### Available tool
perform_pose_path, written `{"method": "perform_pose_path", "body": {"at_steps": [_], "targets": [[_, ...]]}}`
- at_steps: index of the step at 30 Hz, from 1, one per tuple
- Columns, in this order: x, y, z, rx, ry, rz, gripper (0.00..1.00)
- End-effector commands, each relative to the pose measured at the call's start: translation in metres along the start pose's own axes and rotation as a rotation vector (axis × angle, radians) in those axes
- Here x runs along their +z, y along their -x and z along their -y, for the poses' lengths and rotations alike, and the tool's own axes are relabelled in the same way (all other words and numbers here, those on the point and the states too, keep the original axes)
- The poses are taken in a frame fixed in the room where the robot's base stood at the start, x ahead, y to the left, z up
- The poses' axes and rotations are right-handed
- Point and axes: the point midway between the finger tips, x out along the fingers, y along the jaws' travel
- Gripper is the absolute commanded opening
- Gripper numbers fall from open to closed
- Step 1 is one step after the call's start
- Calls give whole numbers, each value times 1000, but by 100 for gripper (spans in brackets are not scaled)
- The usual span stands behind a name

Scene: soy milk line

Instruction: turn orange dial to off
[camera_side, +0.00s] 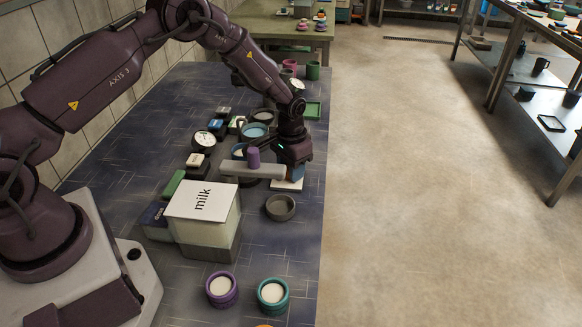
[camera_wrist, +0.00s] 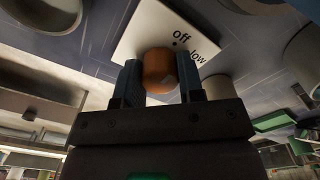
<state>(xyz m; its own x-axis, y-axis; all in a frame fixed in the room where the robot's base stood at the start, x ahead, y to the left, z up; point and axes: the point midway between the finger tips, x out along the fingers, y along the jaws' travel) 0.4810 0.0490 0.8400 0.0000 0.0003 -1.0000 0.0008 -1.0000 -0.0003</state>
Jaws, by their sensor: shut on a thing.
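The orange dial (camera_wrist: 160,68) stands on a white plate (camera_wrist: 135,38) marked "off" and "low", with a small dark dot near the dial by these words. My gripper (camera_wrist: 160,82) is shut on the dial, one finger on each side of it. Which mark the dial points to I cannot tell. In the side view my gripper (camera_side: 290,172) reaches down over the white plate (camera_side: 287,185) near the table's right edge. The dial is hidden by my gripper there.
A grey bar with a purple cylinder (camera_side: 253,157) lies left of my gripper. A grey bowl (camera_side: 281,208) is in front, and a milk box (camera_side: 203,202) stands front left. Purple (camera_side: 222,289) and teal (camera_side: 273,294) round containers stand at the front. Bare table lies between.

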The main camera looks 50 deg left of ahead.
Motion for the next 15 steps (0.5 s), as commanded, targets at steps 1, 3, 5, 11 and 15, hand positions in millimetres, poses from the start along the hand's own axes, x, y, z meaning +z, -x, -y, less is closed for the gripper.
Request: {"method": "perform_pose_path", "body": {"at_steps": [1, 3, 5, 11, 15], "targets": [[-1, 2, 0, 0, -1, -1, 12], [0, 2, 0, 0, -1, -1, 49], [0, 1, 0, 0, -1, -1, 61], [0, 1, 0, 0, -1, 0, 61], [0, 4, 0, 0, -1, -1, 61]]}}
